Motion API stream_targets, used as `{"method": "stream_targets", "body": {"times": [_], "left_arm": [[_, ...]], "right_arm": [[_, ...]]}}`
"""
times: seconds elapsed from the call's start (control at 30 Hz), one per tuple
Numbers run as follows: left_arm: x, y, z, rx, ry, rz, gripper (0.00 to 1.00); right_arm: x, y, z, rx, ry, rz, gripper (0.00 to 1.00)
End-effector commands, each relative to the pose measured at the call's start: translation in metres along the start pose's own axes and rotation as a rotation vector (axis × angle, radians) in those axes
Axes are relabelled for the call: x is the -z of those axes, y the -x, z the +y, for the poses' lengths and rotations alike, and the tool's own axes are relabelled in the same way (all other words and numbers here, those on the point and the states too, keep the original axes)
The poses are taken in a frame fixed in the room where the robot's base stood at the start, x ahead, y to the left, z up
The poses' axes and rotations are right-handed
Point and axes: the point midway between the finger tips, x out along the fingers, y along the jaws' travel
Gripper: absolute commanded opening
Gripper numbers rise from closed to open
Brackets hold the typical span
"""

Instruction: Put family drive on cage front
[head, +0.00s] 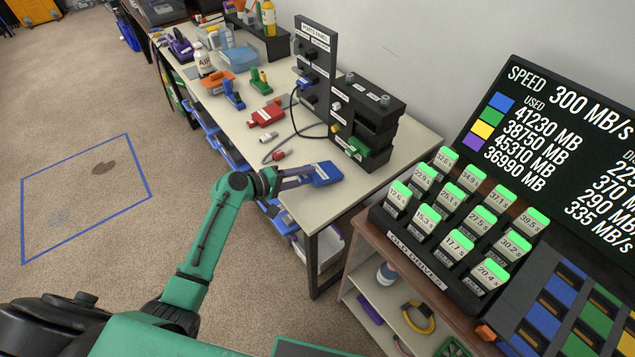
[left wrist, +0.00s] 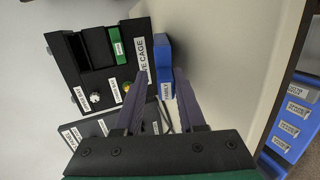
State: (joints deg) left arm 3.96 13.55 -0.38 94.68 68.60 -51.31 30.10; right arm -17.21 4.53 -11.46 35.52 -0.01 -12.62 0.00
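The family drive (head: 323,173), a blue block with a white label reading FAMILY, is on the near part of the pale table. In the left wrist view the drive (left wrist: 163,55) is between and just beyond my left fingertips. My left gripper (head: 300,177) is at the drive's left end, its fingers apart. I cannot tell whether they touch the drive. The black drive cage (head: 375,97) stands behind the drive, a green piece (head: 357,148) in its lower front. In the left wrist view the cage (left wrist: 80,62) is left of the drive. My right gripper is out of view.
A tall black panel (head: 315,62) with cables stands beside the cage. A red block (head: 266,115) and loose cable plugs lie nearby. The old drives rack (head: 395,235) and screen (head: 565,110) are at right. Blue bins (head: 285,219) sit below the table edge.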

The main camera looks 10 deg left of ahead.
Motion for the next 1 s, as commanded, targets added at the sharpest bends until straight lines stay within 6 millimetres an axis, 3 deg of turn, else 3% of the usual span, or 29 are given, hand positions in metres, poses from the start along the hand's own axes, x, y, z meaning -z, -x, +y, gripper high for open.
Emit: {"method": "stream_targets", "body": {"times": [0.33,0.8,1.0], "left_arm": [[0.000,0.004,0.001,0.000,0.001,0.000,0.44],[0.000,0.072,0.002,0.003,0.001,0.000,0.44],[0.000,0.081,0.000,0.000,0.001,0.000,0.44]], "right_arm": [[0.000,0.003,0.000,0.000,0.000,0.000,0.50],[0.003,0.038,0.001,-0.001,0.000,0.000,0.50],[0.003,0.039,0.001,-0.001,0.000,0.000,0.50]]}}
